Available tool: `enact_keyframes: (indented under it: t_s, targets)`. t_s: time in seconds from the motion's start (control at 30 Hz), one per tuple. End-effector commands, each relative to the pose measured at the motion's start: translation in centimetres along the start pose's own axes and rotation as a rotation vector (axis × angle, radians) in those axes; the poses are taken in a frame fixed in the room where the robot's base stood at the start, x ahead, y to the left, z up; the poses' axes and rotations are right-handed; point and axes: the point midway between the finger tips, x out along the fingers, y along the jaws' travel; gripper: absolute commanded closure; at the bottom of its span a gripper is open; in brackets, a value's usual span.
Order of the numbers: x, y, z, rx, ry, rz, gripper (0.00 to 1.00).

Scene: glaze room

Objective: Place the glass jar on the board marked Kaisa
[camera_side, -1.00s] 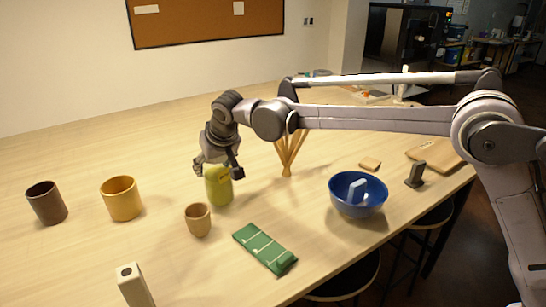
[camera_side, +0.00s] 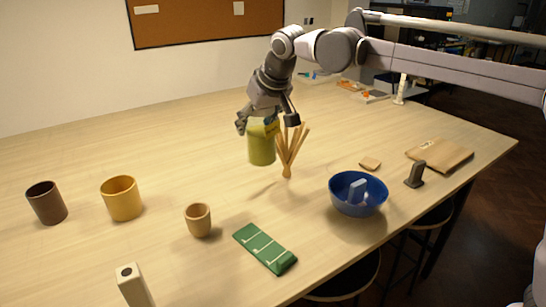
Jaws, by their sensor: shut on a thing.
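My gripper (camera_side: 266,122) is shut on the yellow-green glass jar (camera_side: 262,150), holding it by its top. The jar is upright and in the air above the table, just left of a bundle of wooden sticks. A flat wooden board (camera_side: 450,157) lies near the table's right edge, well to the right of the jar. It carries a small mark, but I cannot read a name on it.
A blue bowl (camera_side: 345,203) with a light block inside stands between jar and board, nearer the front. A dark grey stand (camera_side: 415,174) and small wooden block (camera_side: 370,163) are near the board. Sticks (camera_side: 288,160) stand beside the jar. Cups (camera_side: 122,199) stand left.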

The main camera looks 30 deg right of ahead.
Motion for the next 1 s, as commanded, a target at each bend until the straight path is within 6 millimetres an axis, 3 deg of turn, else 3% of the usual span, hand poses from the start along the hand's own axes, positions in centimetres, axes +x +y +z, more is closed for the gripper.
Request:
enact_keyframes:
  t_s: [0.47, 0.63, 1.0]
  targets:
    - [-5.9, 11.7, 7.5, 0.028, 0.003, 0.014, 1.00]
    - [-7.1, 18.4, 9.9, 0.118, 0.006, 0.071, 1.00]
    - [-7.8, 34.3, 9.8, 0.444, 0.002, 0.275, 1.00]
